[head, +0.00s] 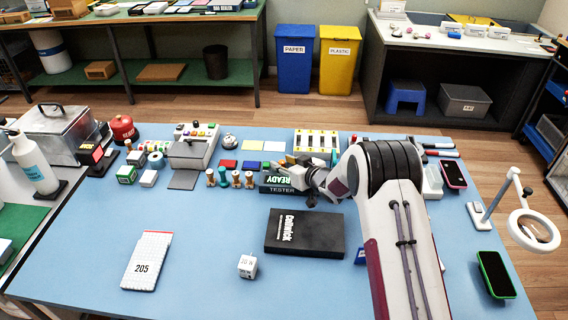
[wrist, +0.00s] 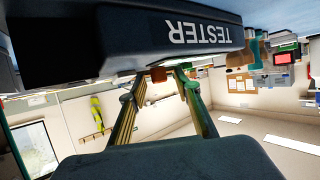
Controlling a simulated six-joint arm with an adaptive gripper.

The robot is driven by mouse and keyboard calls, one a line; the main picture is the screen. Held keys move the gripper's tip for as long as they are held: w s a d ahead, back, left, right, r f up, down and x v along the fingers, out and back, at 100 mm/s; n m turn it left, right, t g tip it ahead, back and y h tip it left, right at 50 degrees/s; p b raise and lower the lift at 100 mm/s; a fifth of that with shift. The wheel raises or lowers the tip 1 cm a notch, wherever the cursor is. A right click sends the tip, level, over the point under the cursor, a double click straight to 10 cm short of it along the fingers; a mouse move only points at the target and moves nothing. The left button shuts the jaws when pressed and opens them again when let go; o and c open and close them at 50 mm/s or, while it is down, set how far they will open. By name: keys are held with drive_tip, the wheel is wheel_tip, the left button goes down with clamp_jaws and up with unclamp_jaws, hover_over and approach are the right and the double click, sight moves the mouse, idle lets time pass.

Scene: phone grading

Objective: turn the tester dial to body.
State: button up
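The tester (head: 283,189) is a dark box with a green READY display, standing behind the black box in the head view. In the wrist view the tester (wrist: 110,45) is upside down and close, filling the upper left, with its TESTER lettering showing. My gripper (head: 298,162) is at the tester's right and back side in the head view. In the wrist view my gripper (wrist: 163,76) has its two fingers apart, tips at the tester's edge. A small reddish-brown shape shows between the tips; I cannot tell what it is. I cannot make out the dial or its setting.
A black box (head: 304,234) lies in front of the tester. Several wooden pegs (head: 236,179) stand to its left, and a labelled button panel (head: 316,141) is behind.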

drive_tip(key=shift+s+d, duration=0.1)
drive_tip(key=v, duration=1.1)
drive_tip(key=shift+s+d+r, duration=0.15)
drive_tip(key=shift+s+r, duration=0.05)
drive_tip(key=shift+s, duration=0.05)
idle(0.6)
